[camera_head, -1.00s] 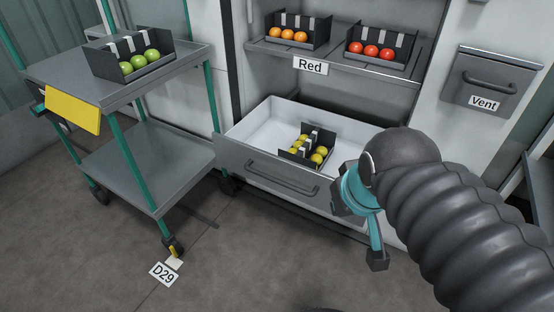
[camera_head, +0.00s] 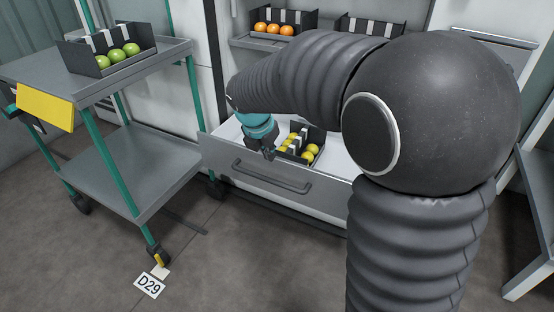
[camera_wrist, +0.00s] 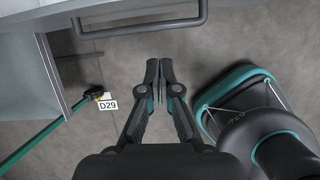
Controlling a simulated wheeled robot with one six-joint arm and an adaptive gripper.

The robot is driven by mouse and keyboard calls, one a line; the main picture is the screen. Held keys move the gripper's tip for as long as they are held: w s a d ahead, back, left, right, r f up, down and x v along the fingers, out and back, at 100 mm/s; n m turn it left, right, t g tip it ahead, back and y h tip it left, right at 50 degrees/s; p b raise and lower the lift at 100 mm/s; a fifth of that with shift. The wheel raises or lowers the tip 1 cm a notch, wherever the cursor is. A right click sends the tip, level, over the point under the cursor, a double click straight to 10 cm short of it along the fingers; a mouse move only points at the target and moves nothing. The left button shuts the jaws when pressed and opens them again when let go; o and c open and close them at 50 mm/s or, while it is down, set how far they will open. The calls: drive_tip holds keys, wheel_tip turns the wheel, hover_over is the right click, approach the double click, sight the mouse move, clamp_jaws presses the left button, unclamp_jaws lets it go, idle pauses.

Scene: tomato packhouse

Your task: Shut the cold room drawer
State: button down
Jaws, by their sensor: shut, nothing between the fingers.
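The cold room drawer stands pulled open, its grey front (camera_head: 325,205) facing me with a bar handle (camera_head: 272,178). A black box of yellow tomatoes (camera_head: 310,155) sits inside. My gripper (camera_head: 268,156) is shut and empty, pointing down in front of the drawer front, above the handle in the head view. In the wrist view, the closed fingertips (camera_wrist: 162,64) are over bare floor, and the handle (camera_wrist: 140,27) lies beyond them with a visible gap. My arm hides the drawer's right part and much of its inside.
A green-legged trolley (camera_head: 150,185) stands close on the left, with a box of green tomatoes (camera_head: 112,55) on top. A shelf above the drawer holds a box of orange tomatoes (camera_head: 272,28) and a black box (camera_head: 365,27).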

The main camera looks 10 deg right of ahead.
sight(280, 162)
drive_tip(key=shift+n, duration=0.4)
drive_tip(key=w+x, duration=0.1)
drive_tip(key=x, duration=0.3)
drive_tip(key=b+x, duration=0.1)
drive_tip(key=x, duration=0.3)
drive_tip(key=w+d+r+b+x, duration=0.1)
drive_tip(key=x, duration=0.3)
drive_tip(key=shift+w, duration=0.3)
drive_tip(key=shift+w+d, duration=0.2)
drive_tip(key=shift+w, duration=0.1)
drive_tip(key=shift+r, duration=0.1)
